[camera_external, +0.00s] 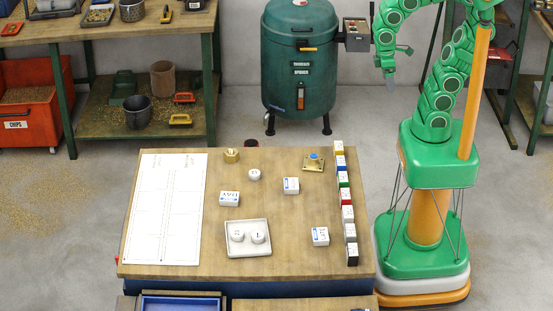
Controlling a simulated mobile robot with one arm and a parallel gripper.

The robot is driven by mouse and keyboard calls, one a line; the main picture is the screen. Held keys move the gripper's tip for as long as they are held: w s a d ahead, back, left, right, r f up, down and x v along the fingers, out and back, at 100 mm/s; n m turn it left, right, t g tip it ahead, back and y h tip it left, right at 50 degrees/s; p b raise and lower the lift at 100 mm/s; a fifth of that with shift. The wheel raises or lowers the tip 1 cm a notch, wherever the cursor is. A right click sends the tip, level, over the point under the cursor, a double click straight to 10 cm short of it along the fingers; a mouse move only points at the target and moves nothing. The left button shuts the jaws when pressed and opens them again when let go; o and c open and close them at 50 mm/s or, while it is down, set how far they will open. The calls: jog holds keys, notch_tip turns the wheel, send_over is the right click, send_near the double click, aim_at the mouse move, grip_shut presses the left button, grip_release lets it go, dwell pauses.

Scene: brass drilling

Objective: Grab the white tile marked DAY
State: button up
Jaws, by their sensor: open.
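Three white tiles with small blue lettering lie apart on the wooden tabletop (275,210). The left tile (229,199) seems to carry the word DAY, but the lettering is too small to be sure. Another tile (291,186) lies near the middle, and a third tile (320,236) lies toward the front right; I cannot read their words for certain. My gripper (390,82) hangs high at the upper right, well away from all three tiles. It is open, with nothing seen in it.
A shallow tray (248,250) holds two round white pieces. A white sheet (165,209) covers the left side. A row of coloured blocks (347,213) lines the right edge. A brass piece (231,156), a white round piece (254,174) and a brass plate (314,166) stand toward the back.

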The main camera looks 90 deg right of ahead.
jog(key=w+a+r, duration=0.2)
jog(key=w, duration=0.7)
jog(key=w+a+r, duration=0.3)
jog(key=w, duration=0.7)
jog(key=m+t, duration=0.1)
jog(key=t, duration=0.1)
send_over(233, 196)
jog(key=f, duration=1.6)
jog(key=shift+s+d, duration=0.3)
jog(key=shift+s, duration=0.1)
jog(key=shift+w+a+f, duration=0.1)
jog(key=shift+a+f, duration=0.2)
jog(key=shift+f, duration=0.2)
jog(key=shift+w+a+f, duration=0.1)
jog(key=shift+w+f, duration=0.05)
jog(key=shift+f, duration=1.65)
jog(key=shift+w+f, duration=0.15)
jog(key=shift+f, duration=1.65)
jog(key=c, duration=1.1)
